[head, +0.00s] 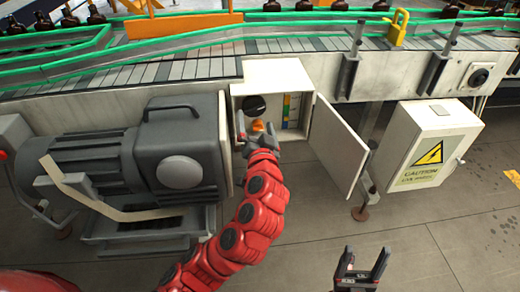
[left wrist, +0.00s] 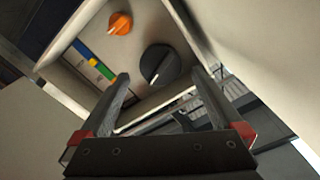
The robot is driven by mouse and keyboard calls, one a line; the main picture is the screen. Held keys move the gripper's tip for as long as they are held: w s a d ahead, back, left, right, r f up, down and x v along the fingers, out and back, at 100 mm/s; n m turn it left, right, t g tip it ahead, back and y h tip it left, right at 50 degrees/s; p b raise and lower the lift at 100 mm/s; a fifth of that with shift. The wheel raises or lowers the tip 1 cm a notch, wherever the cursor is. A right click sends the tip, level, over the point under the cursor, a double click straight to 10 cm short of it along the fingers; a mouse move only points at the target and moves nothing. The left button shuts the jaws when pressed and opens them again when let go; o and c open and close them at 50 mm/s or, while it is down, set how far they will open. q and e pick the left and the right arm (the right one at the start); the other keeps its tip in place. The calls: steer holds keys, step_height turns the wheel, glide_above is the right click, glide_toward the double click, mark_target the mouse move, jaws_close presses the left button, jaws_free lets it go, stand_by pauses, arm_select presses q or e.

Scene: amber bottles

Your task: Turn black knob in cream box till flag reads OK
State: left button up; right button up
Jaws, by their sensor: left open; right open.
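The cream box (head: 272,72) is open below the conveyor. The black knob (head: 254,105) is on its back panel; in the left wrist view the black knob (left wrist: 160,64) shows a pale pointer line. My left gripper (head: 257,126) is open and empty at the box opening. In the left wrist view its fingers (left wrist: 161,78) point at the black knob, which shows between and beyond the tips; I see no grip on it. I cannot make out any flag wording. My right gripper (head: 363,264) is open and empty above the floor.
An orange knob (left wrist: 120,23) and a coloured strip (left wrist: 95,60) share the panel. The box door (head: 338,148) hangs open to the right. A grey motor (head: 180,150) stands close left. A caution box (head: 432,145) is at right. Floor in front is clear.

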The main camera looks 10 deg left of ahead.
arm_select(q)
steer(key=p+v, duration=0.3)
steer(key=v, duration=0.7)
steer(key=shift+s+p, duration=0.25)
steer(key=shift+p, duration=0.1)
steer(key=shift+w+d, duration=0.1)
